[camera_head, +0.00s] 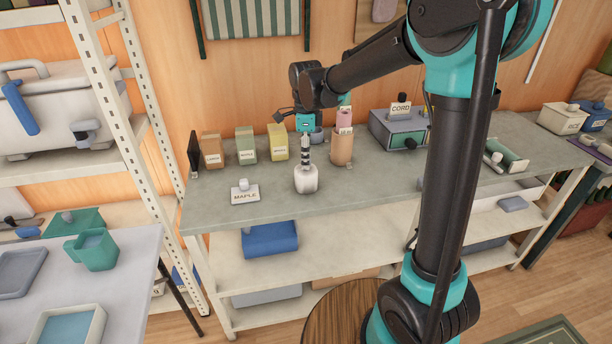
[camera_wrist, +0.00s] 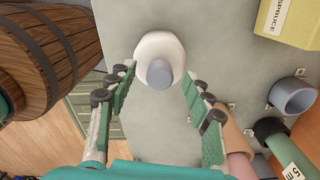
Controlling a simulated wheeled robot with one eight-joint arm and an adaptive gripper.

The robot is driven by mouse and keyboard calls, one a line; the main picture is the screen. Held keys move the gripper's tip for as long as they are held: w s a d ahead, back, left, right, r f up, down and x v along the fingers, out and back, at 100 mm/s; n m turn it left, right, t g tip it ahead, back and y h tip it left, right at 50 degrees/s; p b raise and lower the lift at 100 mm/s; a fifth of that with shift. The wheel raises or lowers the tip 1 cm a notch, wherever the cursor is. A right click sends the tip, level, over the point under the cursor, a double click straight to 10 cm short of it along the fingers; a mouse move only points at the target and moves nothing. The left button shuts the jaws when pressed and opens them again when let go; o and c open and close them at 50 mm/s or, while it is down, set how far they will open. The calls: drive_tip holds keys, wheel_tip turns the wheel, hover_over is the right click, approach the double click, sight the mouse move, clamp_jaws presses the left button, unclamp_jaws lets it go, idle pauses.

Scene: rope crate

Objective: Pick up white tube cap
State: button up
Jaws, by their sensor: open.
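A rounded white piece (camera_head: 306,180), which I take for the white tube cap, stands on the grey-green workbench (camera_head: 390,180) near its front edge. In the wrist view the white piece (camera_wrist: 147,45) has a grey-blue knob on it. My gripper (camera_head: 306,161) points down just above it in the head view. In the wrist view my gripper (camera_wrist: 160,80) is open, with one finger on each side of the knob. I see no clear contact. The fingers partly cover the top of the piece in the head view.
A MAPLE sign (camera_head: 245,197) stands to the left on the bench. Several labelled boxes, including a yellow one (camera_head: 278,142), stand behind. A tan cylinder (camera_head: 341,148) is close on the right.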

drive_tip(key=shift+f, duration=1.05)
clamp_jaws()
